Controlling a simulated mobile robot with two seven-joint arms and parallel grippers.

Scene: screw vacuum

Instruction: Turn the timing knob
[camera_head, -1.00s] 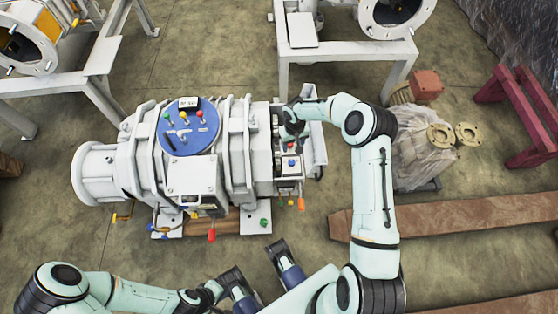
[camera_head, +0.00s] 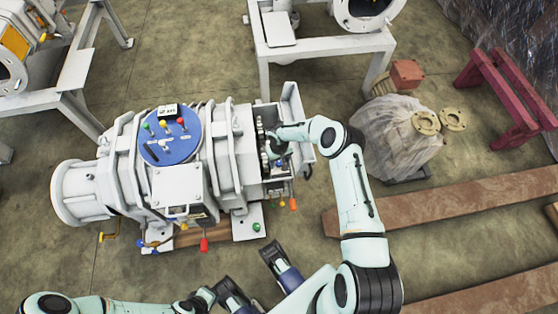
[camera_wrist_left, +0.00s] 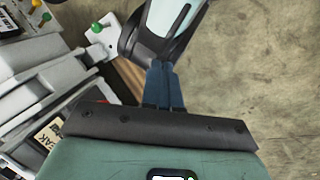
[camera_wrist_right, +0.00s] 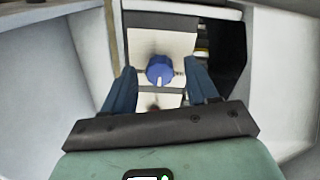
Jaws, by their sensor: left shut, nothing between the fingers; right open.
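A blue round knob (camera_wrist_right: 159,70) with a white mark sits on a pale panel (camera_wrist_right: 150,44) in the right wrist view. The mark points toward the bottom of that view. My right gripper (camera_wrist_right: 163,65) is open, with one blue finger on each side of the knob; I cannot tell whether they touch it. My left gripper (camera_wrist_left: 163,66) is shut and empty, away from the knob.
The pale vacuum machine (camera_head: 223,150) carries a blue disc (camera_head: 169,137) with small coloured knobs. Box walls (camera_wrist_right: 282,70) stand close around my right gripper. A wrapped unit (camera_head: 385,135) and brown beams (camera_head: 440,208) lie to the right. Bare floor lies in front of the machine.

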